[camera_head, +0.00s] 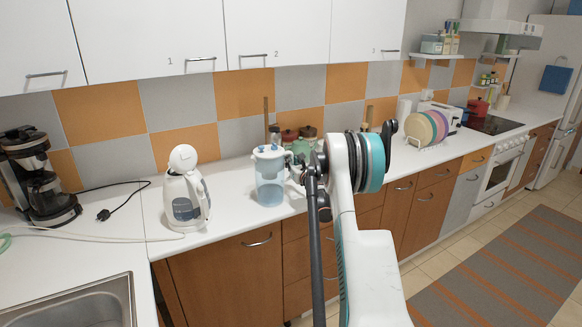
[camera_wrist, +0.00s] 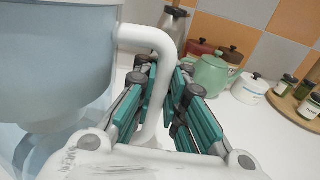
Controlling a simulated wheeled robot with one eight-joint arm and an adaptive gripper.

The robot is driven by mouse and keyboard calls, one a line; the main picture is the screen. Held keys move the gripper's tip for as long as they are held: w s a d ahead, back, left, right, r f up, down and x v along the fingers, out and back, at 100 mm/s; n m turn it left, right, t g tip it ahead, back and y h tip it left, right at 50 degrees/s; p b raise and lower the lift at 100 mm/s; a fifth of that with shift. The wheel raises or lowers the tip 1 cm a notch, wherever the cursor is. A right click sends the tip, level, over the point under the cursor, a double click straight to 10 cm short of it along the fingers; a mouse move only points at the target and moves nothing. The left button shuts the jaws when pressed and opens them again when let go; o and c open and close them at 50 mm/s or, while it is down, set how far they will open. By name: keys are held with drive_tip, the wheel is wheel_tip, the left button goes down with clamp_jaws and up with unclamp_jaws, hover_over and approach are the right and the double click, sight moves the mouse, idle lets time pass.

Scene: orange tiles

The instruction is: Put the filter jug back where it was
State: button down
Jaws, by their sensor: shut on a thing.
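The filter jug (camera_head: 269,178) is a clear blue pitcher with a white rim and handle. In the head view it stands upright at the counter's front part, right of the white kettle; whether its base touches the counter I cannot tell for sure. In the wrist view the jug (camera_wrist: 62,65) fills the left side, close to the camera. My gripper (camera_wrist: 165,88) has its teal-padded fingers on both sides of the jug's white handle (camera_wrist: 158,75) and is shut on it. In the head view my gripper (camera_head: 308,172) is at the jug's right side, partly hidden by my arm.
A white kettle (camera_head: 185,195) and a coffee maker (camera_head: 38,178) stand to the left, a sink (camera_head: 75,305) in front. Behind the jug are a green pot (camera_wrist: 209,74) and several jars. A rack of coloured plates (camera_head: 428,128) stands right. Bare counter lies between kettle and jug.

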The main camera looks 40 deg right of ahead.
drive_tip(key=shift+f, duration=0.65)
drive_tip(key=c, duration=2.1)
unclamp_jaws()
drive_tip(key=shift+f, duration=0.15)
drive_tip(key=shift+c, duration=0.2)
drive_tip(key=o, duration=0.5)
drive_tip(key=shift+r, duration=0.25)
drive_tip(key=p+v, duration=0.1)
drive_tip(key=v, duration=1.1)
drive_tip(key=shift+p, duration=0.35)
